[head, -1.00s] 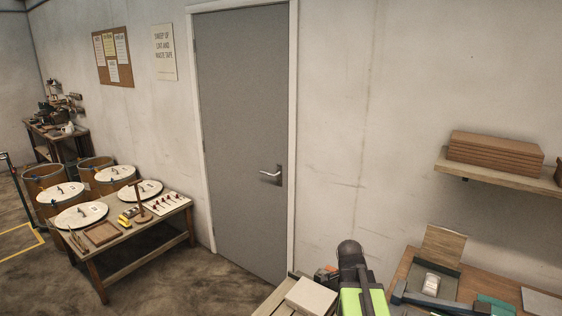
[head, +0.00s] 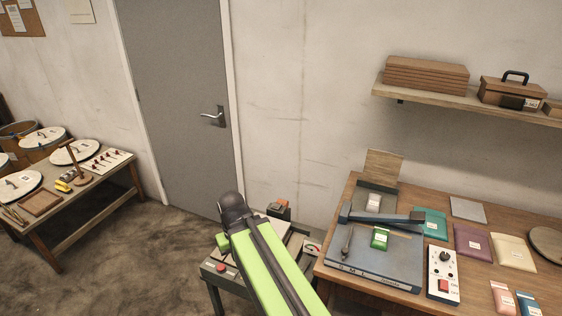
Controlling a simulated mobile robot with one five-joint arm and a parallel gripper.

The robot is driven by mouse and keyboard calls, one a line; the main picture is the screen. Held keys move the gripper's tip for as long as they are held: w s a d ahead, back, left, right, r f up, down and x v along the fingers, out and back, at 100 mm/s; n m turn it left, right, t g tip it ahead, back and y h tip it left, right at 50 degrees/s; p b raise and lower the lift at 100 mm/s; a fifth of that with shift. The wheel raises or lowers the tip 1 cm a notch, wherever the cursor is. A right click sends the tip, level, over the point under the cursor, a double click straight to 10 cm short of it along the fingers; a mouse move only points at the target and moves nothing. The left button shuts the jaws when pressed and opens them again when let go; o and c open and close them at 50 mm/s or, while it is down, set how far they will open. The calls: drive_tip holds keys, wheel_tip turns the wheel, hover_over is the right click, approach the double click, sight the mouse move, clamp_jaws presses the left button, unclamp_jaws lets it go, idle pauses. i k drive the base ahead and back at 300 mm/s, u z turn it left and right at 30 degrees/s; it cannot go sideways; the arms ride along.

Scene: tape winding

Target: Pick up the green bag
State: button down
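A small bright green bag (head: 380,239) with a pale label lies on the grey-blue base plate of a bench device (head: 372,268), below its dark bar. A larger teal-green pouch (head: 431,224) with a white label lies to the right on the wooden workbench. My lime-green arm link rises from the bottom edge, left of the workbench, and ends in a dark rounded joint. My gripper's fingers do not show, and nothing is seen touching the green bag.
A purple pouch (head: 472,242), a tan pouch (head: 513,252) and a control box (head: 443,273) with a red switch lie to the right. A low stand (head: 220,272) is beside my arm. A shelf (head: 460,97) hangs above. Open floor lies left.

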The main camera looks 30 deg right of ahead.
sight(379, 241)
drive_tip(key=z, duration=0.4)
drive_tip(key=k, duration=1.25)
drive_tip(key=z, duration=0.95)
drive_tip(key=i, duration=0.85)
drive_tip(key=u, duration=0.1)
drive_tip(key=k, duration=0.85)
drive_tip(key=u, duration=0.15)
drive_tip(key=i, duration=1.3)
drive_tip(key=z, duration=0.1)
